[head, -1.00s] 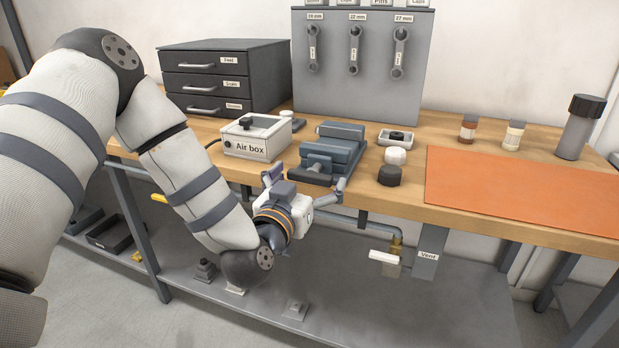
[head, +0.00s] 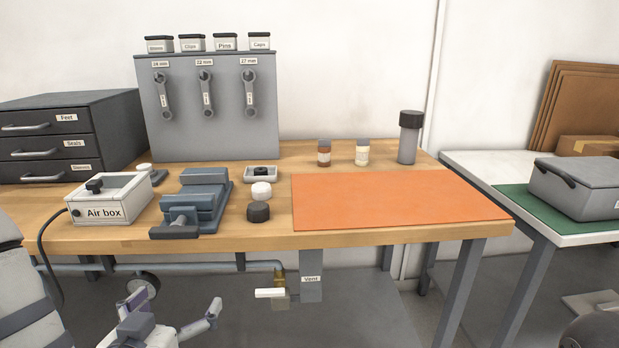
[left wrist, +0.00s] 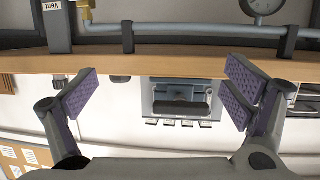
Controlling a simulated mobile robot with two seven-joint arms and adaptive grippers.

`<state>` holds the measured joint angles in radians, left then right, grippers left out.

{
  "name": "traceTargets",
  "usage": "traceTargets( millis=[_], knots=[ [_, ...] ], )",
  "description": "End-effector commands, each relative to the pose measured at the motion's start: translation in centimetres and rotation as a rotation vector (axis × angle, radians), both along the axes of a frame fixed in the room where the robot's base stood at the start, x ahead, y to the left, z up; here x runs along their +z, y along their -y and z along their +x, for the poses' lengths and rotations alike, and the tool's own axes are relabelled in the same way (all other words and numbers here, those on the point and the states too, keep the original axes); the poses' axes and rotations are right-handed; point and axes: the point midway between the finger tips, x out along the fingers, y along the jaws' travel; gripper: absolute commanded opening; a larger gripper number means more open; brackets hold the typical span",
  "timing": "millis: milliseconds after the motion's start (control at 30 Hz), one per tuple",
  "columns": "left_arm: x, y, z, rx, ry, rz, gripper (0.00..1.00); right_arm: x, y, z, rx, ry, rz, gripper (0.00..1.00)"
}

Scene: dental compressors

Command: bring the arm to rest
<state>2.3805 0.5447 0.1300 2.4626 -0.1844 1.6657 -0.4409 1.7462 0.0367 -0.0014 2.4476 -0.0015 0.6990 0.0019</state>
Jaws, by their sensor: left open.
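My left gripper (head: 176,308) is at the bottom left of the head view, in front of the workbench and below the level of its top. Its two fingers are spread apart with nothing between them. In the left wrist view my left gripper (left wrist: 160,100) shows two open fingers with purple pads, and the bench edge lies beyond them. Part of my left arm shows at the left edge of the head view. My right gripper is not clearly in view.
The wooden bench (head: 385,236) carries an Air box (head: 108,205), a grey vise (head: 192,205), dark and white caps and an orange mat (head: 390,200). A pipe with a Vent valve (head: 272,293) runs under its front edge. A side table (head: 482,160) with a grey case (head: 578,190) stands right.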

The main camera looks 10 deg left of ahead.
Motion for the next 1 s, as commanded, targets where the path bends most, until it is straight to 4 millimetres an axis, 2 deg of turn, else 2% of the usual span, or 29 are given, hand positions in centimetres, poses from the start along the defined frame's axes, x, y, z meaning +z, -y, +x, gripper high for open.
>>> traceTargets(
  millis=[33,67,100,167,200,233,267,300,400,500,633,1000],
  knots=[
    [-3.4,1.6,-1.9,-0.054,-0.143,-0.017,0.95,0.6,0.0,0.6,0.0,0.021,0.0,0.43],
    [-5.8,2.4,-3.5,-0.082,-0.243,-0.033,0.95,0.9,0.0,0.8,0.0,0.028,0.0,0.43],
    [-8.9,3.4,-5.9,-0.111,-0.375,-0.053,0.95,1.2,0.0,1.1,0.0,0.038,0.0,0.43],
    [-12.9,4.6,-10.2,-0.143,-0.574,-0.081,0.95,1.6,0.0,1.5,0.0,0.052,0.0,0.43],
    [-15.2,5.1,-13.5,-0.154,-0.706,-0.095,0.95,1.8,0.0,1.8,-0.001,0.062,0.001,0.43],
    [-16.7,5.4,-16.1,-0.16,-0.804,-0.105,0.95,2.0,0.0,2.0,-0.001,0.069,0.0,0.43],
    [-17.9,5.6,-18.7,-0.16,-0.899,-0.114,0.95,2.2,0.0,2.2,-0.001,0.075,0.0,0.43],
    [-19.2,5.8,-22.1,-0.157,-1.019,-0.121,0.95,2.5,0.0,2.5,-0.002,0.084,0.0,0.43],
    [-20.8,5.7,-29.5,-0.131,-1.272,-0.128,0.95,3.0,0.0,2.9,-0.002,0.101,0.001,0.43],
    [-21.1,5.4,-34.5,-0.101,-1.437,-0.123,0.95,3.2,0.0,3.2,-0.002,0.111,0.0,0.43],
    [-21.0,5.2,-37.1,-0.081,-1.525,-0.119,0.95,3.3,0.0,3.3,-0.002,0.113,0.0,0.43],
    [-21.0,5.2,-37.2,-0.08,-1.527,-0.119,0.95,3.3,0.0,3.3,-0.002,0.113,0.0,0.43]
  ],
)
